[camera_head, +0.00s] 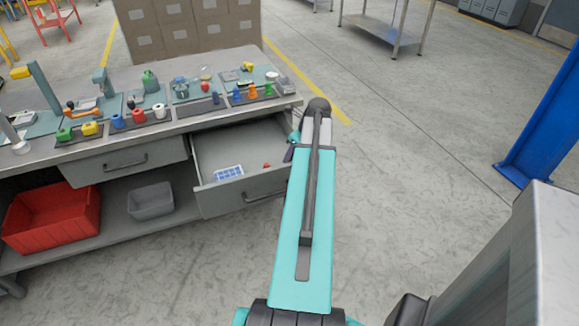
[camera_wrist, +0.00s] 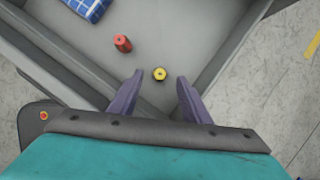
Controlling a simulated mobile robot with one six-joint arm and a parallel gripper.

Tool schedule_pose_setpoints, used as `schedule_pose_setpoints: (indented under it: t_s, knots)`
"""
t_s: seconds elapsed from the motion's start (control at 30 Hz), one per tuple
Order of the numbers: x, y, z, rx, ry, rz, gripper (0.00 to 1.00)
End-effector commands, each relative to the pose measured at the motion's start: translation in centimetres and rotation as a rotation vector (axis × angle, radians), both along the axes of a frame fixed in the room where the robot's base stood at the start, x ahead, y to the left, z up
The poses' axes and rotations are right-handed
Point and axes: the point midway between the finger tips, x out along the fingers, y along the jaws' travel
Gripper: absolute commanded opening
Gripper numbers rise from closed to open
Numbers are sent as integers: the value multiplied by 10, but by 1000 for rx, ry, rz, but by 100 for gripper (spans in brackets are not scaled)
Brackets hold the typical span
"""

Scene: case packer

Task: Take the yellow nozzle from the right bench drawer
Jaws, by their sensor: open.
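The right bench drawer (camera_head: 240,199) is pulled open under the bench top. In the wrist view its inside floor (camera_wrist: 190,25) shows, with the yellow nozzle (camera_wrist: 159,73) standing small and round near a drawer corner, a dark hole in its top. My gripper (camera_wrist: 158,82) is open above the drawer, its two purple fingers apart, with the nozzle between and just beyond the fingertips in the picture. The nozzle does not touch either finger in view. In the head view my arm covers the right end of the drawer and I cannot see the nozzle there.
A red cylinder (camera_wrist: 122,43) lies left of the nozzle, and a blue-and-white checked item (camera_wrist: 88,8) lies farther back in the drawer. The drawer walls stand close around. The bench top (camera_head: 140,72) carries several coloured parts. A red bin (camera_head: 60,212) and grey bin (camera_head: 150,200) sit below.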

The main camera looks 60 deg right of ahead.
Motion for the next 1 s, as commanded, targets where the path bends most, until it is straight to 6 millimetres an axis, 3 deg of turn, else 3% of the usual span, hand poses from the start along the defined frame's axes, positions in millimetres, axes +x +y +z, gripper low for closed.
schedule_pose_setpoints:
  t_s: [0.57,1.0]
  knots:
    - [19,-2,-44,1,1,-1,43]
    - [19,-3,-46,0,0,-2,43]
